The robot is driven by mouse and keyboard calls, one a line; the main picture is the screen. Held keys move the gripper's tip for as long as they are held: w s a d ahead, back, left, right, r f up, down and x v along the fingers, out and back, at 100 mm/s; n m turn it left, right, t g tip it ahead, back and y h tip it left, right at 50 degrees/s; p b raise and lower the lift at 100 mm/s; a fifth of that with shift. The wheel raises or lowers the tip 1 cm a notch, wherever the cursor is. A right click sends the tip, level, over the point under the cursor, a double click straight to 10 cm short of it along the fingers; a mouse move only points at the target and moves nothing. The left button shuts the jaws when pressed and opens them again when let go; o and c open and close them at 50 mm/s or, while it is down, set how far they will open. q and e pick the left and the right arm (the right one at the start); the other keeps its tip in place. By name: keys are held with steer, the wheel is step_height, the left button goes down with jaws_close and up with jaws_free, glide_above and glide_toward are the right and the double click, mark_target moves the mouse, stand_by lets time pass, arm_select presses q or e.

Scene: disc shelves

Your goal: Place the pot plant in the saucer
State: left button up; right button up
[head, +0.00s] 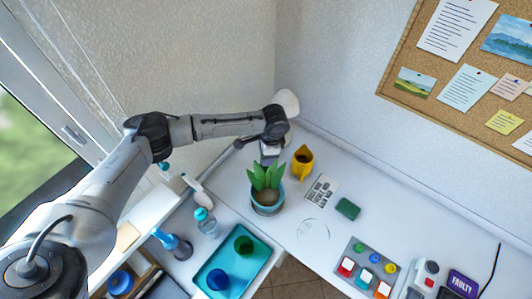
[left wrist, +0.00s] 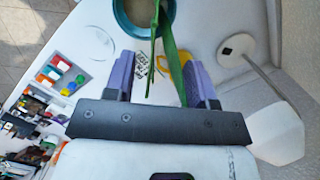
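The pot plant (head: 267,196) has green pointed leaves in a teal pot and stands upright on the white table. In the left wrist view its teal pot (left wrist: 118,22) is at the top edge, partly cut off, with long leaves reaching down. A thin pale circle (head: 313,235), which may be the saucer, lies to the right of the pot and is empty; it also shows in the left wrist view (left wrist: 90,42). My left gripper (left wrist: 160,72) is open, with leaves showing between its fingers; I see no grip on the pot. My right gripper is not in view.
A yellow jug (head: 302,162), a printed card (head: 320,190) and a green block (head: 347,209) are near the plant. A button panel (head: 366,268) stands at the front right. A teal tray (head: 213,258) with cups and a bottle (head: 206,222) are at front left.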

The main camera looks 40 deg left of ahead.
arm_select(q)
steer(key=shift+o, duration=0.3)
steer(key=shift+r, duration=0.1)
steer(key=r, duration=0.4)
steer(key=w+r, duration=0.1)
steer(key=r, duration=0.3)
steer(key=d+r+b, duration=0.1)
steer(key=r, duration=0.3)
steer(key=shift+w+d, duration=0.1)
steer(key=shift+w, duration=0.05)
steer(key=s+d+f+m+t+h, duration=0.1)
steer(key=s+d+f+t+h, duration=0.15)
steer(key=s+d+f, duration=1.35)
steer(key=s+a+n+t, duration=0.1)
steer(key=s+a+n, duration=0.2)
steer(key=s, duration=0.5)
steer(key=s+a+n+t+y, duration=0.1)
steer(key=s+n, duration=0.3)
steer(key=s, duration=0.5)
steer(key=shift+a+f, duration=0.4)
steer(key=shift+a, duration=0.5)
